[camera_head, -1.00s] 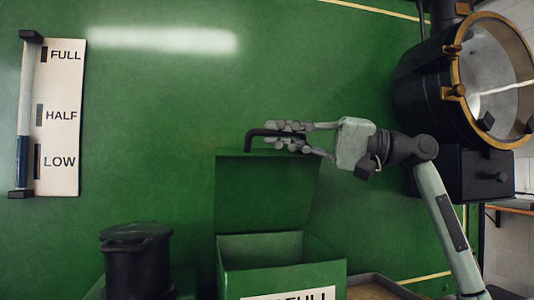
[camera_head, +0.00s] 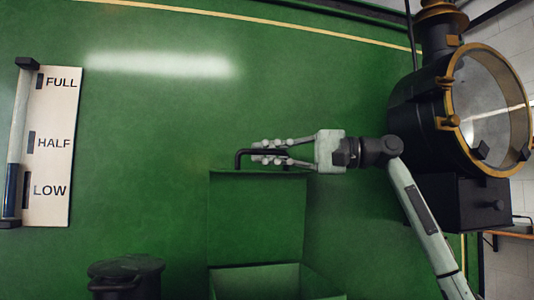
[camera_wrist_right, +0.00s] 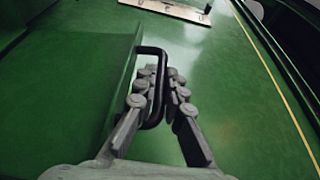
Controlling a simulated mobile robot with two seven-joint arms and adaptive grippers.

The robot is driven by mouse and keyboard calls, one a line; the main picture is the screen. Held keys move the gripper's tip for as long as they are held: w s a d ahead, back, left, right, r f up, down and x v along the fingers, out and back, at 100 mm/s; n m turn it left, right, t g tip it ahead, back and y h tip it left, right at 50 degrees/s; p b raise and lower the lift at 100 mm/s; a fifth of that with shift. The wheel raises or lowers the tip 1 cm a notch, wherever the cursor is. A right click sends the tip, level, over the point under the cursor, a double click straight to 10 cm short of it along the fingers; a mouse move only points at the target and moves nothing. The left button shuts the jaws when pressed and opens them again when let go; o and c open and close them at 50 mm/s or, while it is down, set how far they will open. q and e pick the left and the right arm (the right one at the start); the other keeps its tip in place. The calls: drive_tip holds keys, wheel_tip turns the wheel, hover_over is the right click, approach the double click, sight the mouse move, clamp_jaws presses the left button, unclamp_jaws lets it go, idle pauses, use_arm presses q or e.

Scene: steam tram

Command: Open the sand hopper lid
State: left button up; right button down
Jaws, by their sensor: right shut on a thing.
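The green sand hopper lid (camera_head: 256,219) stands raised, about upright, behind the open green hopper box (camera_head: 270,283) in the head view. A black bar handle (camera_head: 240,157) is on the lid's top edge. My right gripper (camera_head: 258,152) is shut on this handle, its fingers reaching in from the right. In the right wrist view the black handle (camera_wrist_right: 149,50) passes between the fingers of my right gripper (camera_wrist_right: 163,78), and the lid (camera_wrist_right: 70,85) lies to the left. My left gripper is not in view.
A gauge board (camera_head: 52,146) marked FULL, HALF and LOW is on the green wall at left. A black lidded pot (camera_head: 125,278) stands left of the hopper. A black, brass-rimmed lamp (camera_head: 460,110) is close to my right arm. The wall above the lid is clear.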

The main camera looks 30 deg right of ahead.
drive_tip(key=c, duration=1.9)
unclamp_jaws()
drive_tip(key=shift+d, duration=0.1)
drive_tip(key=v, duration=0.7)
drive_tip(key=shift+s+d, duration=0.15)
